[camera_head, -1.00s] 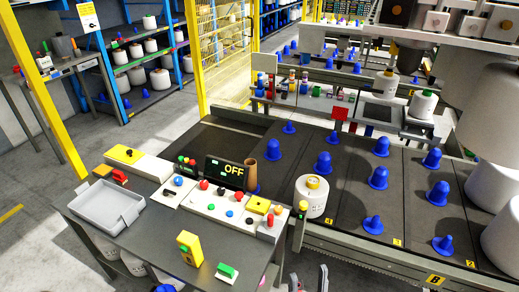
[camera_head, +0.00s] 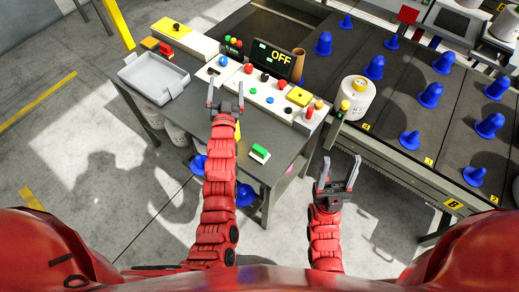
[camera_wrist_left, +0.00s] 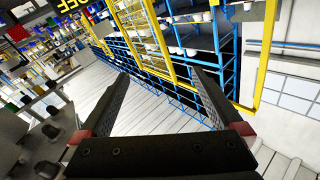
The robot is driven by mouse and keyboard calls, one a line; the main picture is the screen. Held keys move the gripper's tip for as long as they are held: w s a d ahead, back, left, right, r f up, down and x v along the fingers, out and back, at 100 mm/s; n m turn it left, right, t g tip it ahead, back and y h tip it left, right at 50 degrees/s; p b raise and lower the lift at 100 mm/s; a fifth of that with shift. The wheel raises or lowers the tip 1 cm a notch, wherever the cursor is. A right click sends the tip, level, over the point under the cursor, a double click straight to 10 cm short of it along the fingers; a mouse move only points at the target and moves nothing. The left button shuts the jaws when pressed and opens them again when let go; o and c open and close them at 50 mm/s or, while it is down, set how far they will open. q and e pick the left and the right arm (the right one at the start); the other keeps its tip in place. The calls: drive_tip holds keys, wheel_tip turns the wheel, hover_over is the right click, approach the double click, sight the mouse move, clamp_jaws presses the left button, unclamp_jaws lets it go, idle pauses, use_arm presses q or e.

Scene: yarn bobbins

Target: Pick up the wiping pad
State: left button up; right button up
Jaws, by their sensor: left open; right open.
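A small block with a green top and a white base (camera_head: 259,153), which looks like the wiping pad, lies near the front edge of the grey table (camera_head: 201,117). My left gripper (camera_head: 225,90) is open and empty, and in the picture overlaps the table left of and above the pad. Its two spread fingers also show in the left wrist view (camera_wrist_left: 158,75), with nothing between them. The pad is not seen in that view. My right gripper (camera_head: 340,165) is open and empty, right of the table and the pad.
A grey tray (camera_head: 150,88) sits on the table's left. A control panel with buttons and an OFF display (camera_head: 271,58) stands along the back. My left arm mostly hides a yellow object (camera_head: 238,131). A conveyor with blue cones (camera_head: 431,95) and a white bobbin (camera_head: 357,98) are right.

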use_arm(q)
wheel_tip(320, 180, down, 4)
drive_tip(key=w+d+r+m+g+p, duration=0.1)
drive_tip(key=w+d+g, duration=0.15)
drive_tip(key=g, duration=0.25)
drive_tip(key=m+g+h+p, duration=0.1)
drive_tip(key=m+g+p, duration=0.2)
drive_tip(key=g, duration=1)
approach(259, 149)
drive_tip(key=f+b, duration=0.1)
drive_tip(key=b, duration=0.1)
drive_tip(key=f+b, duration=0.3)
drive_tip(key=shift+w+a+f+b, duration=0.1)
drive_tip(key=shift+w+a+b, duration=0.15)
drive_tip(key=shift+b, duration=0.05)
drive_tip(key=shift+d+f, duration=0.1)
drive_tip(key=shift+f, duration=0.3)
drive_tip(key=shift+d+f+p, duration=0.15)
drive_tip(key=shift+f+p, duration=0.3)
drive_tip(key=shift+p, duration=0.15)
drive_tip(key=f, duration=0.1)
drive_tip(key=p, duration=0.1)
drive_tip(key=f, duration=0.1)
drive_tip(key=shift+w+d+f, duration=0.3)
drive_tip(key=shift+f, duration=0.05)
drive_tip(key=shift+f+p, duration=0.3)
drive_tip(key=shift+f, duration=0.5)
